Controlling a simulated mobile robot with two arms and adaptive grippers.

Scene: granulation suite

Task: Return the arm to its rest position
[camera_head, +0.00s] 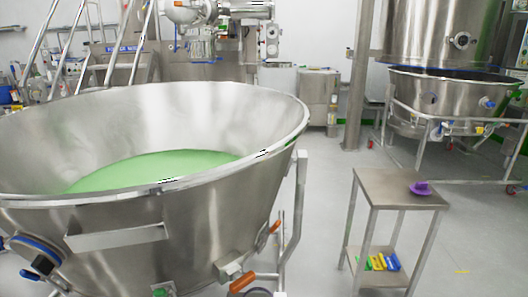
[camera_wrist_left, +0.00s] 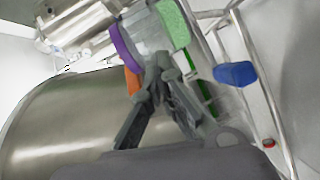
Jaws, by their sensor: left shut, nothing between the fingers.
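My left gripper (camera_wrist_left: 158,72) shows in the left wrist view. Its dark grey fingers meet at the tips, and nothing is held between them. Its arm does not show in the head view. Past the fingertips are an orange part (camera_wrist_left: 132,80), a purple curved part (camera_wrist_left: 125,44) and a green panel (camera_wrist_left: 174,23); I cannot tell if the fingers touch any of them. My right gripper is in neither view.
A large steel bowl (camera_head: 230,110) with green contents (camera_head: 150,168) fills the left of the head view. A small steel table (camera_head: 375,185) carries a purple object (camera_head: 420,188). Another steel vessel (camera_head: 450,90) stands back right. Grey floor (camera_head: 475,235) is open around the table.

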